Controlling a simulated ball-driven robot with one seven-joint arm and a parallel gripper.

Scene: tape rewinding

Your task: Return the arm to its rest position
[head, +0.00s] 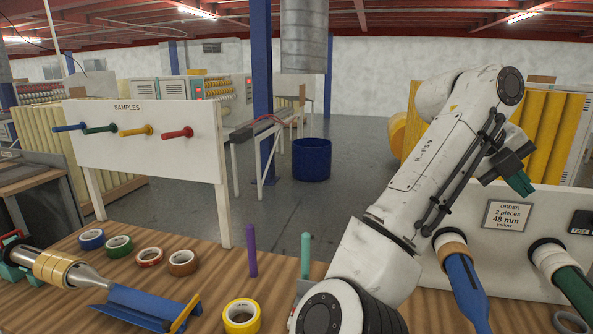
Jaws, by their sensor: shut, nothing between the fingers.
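My white arm rises on the right side of the head view and is folded over at the top. My gripper (521,183), a dark block with green fingers, hangs at its end, pointing down and right. It is shut with nothing visible in it. It is in the air in front of the order panel (470,222), above a blue roll-holding spindle (463,283), apart from both.
Tape rolls in blue (92,239), green (119,247), red (150,258), brown (183,263) and yellow (241,318) lie on the wooden table (215,281). Purple (251,250) and teal (305,255) pegs stand upright. A samples board (140,150) stands behind.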

